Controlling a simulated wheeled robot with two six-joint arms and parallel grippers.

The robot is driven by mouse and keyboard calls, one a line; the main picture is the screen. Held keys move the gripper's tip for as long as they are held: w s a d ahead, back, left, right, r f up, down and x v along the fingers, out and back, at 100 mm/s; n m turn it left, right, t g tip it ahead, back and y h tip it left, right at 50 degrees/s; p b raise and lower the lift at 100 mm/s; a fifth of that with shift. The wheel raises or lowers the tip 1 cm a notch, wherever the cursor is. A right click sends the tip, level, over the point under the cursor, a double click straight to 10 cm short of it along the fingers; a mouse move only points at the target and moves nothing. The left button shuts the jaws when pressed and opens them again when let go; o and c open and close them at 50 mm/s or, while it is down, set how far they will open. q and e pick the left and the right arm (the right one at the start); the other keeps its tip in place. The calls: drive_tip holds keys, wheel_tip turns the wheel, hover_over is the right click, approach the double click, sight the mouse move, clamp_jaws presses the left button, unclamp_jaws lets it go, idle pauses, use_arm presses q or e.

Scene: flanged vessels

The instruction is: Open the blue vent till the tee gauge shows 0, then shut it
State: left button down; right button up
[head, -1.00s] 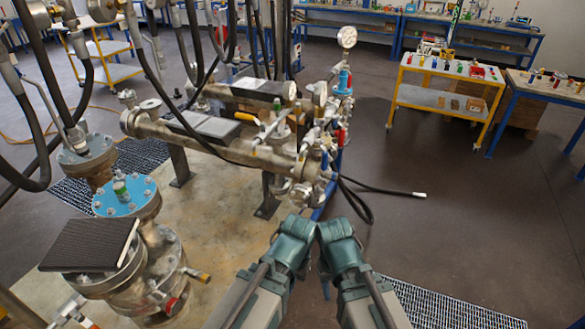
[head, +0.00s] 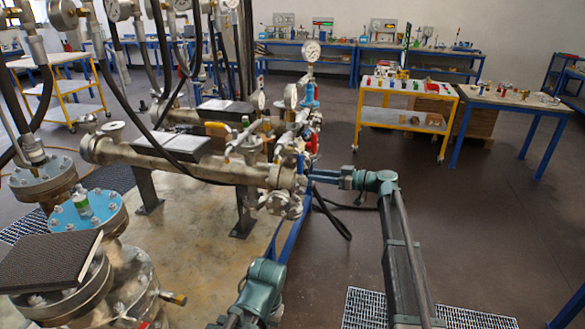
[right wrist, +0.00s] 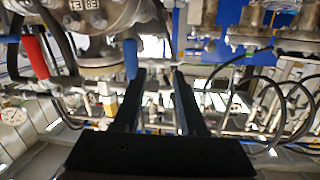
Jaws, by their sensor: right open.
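My right gripper (head: 314,176) reaches in from the right at the near end of the horizontal pipe assembly. In the right wrist view its two dark fingers (right wrist: 158,98) are apart with nothing held between them. A blue handle (right wrist: 130,58) hangs just beyond and left of the fingertips; I see no clear contact. In the head view a small blue part (head: 300,162) shows close to the gripper, partly hidden by fittings. A white-faced gauge (head: 311,50) stands upright above a blue fitting (head: 309,94); its reading is too small to tell. My left gripper is not visible.
A red handle (right wrist: 34,57) is left of the blue one and shows in the head view (head: 313,145). Crowded valves and small gauges (head: 291,95) surround the gripper. Black hoses (head: 332,215) hang below. Open floor lies to the right, before a yellow cart (head: 403,116).

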sight(299, 158)
drive_tip(key=w+d+r+t, duration=0.2)
drive_tip(key=w+d, duration=0.1)
drive_tip(key=d, duration=0.1)
drive_tip(key=x, duration=1.3)
drive_tip(key=shift+a+y, duration=0.4)
drive_tip(key=shift+a, duration=0.15)
drive_tip(key=shift+s+r, duration=0.1)
drive_tip(key=shift+r, duration=0.05)
clamp_jaws()
idle(0.5)
